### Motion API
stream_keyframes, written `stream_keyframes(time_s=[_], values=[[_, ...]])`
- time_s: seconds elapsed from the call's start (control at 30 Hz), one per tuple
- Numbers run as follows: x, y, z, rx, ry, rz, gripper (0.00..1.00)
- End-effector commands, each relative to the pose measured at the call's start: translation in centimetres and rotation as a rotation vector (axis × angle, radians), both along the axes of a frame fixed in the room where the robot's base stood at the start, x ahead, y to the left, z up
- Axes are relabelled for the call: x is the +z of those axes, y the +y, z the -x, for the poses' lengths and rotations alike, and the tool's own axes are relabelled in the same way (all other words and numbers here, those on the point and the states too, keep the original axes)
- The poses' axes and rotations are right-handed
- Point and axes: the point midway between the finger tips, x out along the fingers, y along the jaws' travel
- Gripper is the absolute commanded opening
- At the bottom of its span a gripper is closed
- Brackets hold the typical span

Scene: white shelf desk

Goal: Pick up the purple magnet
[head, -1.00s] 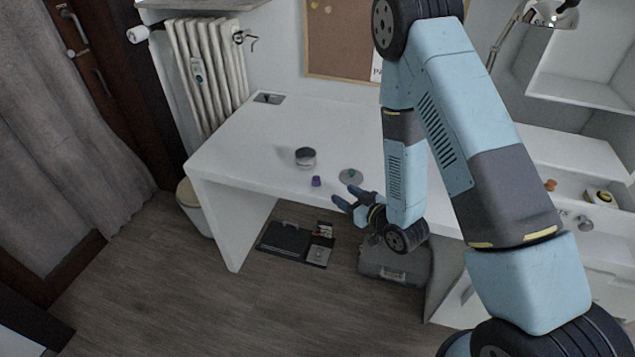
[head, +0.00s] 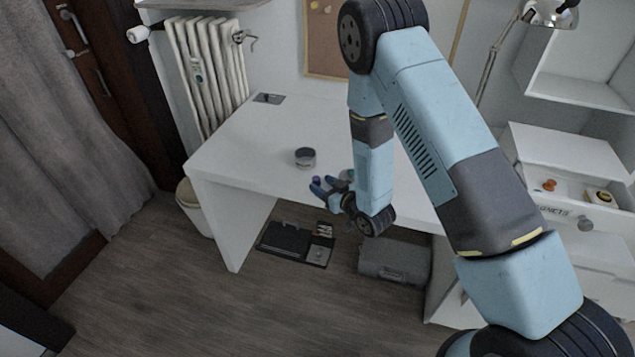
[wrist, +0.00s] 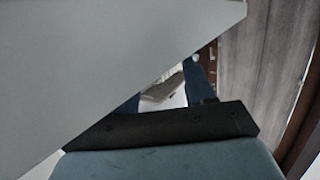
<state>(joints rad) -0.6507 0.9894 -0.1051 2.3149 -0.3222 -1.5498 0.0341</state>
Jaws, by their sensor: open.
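The purple magnet (head: 316,179) is a small dark purple piece near the front edge of the white desk (head: 250,140). In the head view my gripper (head: 321,184) is at that front edge, its dark fingers open. The fingertips overlap the magnet's lower part in the picture, and I cannot tell whether they touch it. In the wrist view the two blue fingers of my gripper (wrist: 163,92) are spread apart. A large pale surface covers the upper left there and hides part of one finger. The magnet cannot be made out in the wrist view.
A round grey container (head: 305,158) stands on the desk behind the magnet. A green piece (head: 347,174) is partly hidden by my arm. An open drawer at the right holds an orange piece (head: 549,185) and a yellow item (head: 600,197). A grey case (head: 395,262) lies below.

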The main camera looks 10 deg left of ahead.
Motion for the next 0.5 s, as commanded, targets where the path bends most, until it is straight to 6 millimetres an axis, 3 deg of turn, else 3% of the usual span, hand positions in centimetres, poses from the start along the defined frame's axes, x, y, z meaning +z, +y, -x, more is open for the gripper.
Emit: stream_keyframes(time_s=[0.3,0.5], values=[[-0.4,2.9,-2.5,0.001,-0.002,0.0,0.54],[-0.5,3.1,-2.7,0.0,0.0,0.0,0.54]])
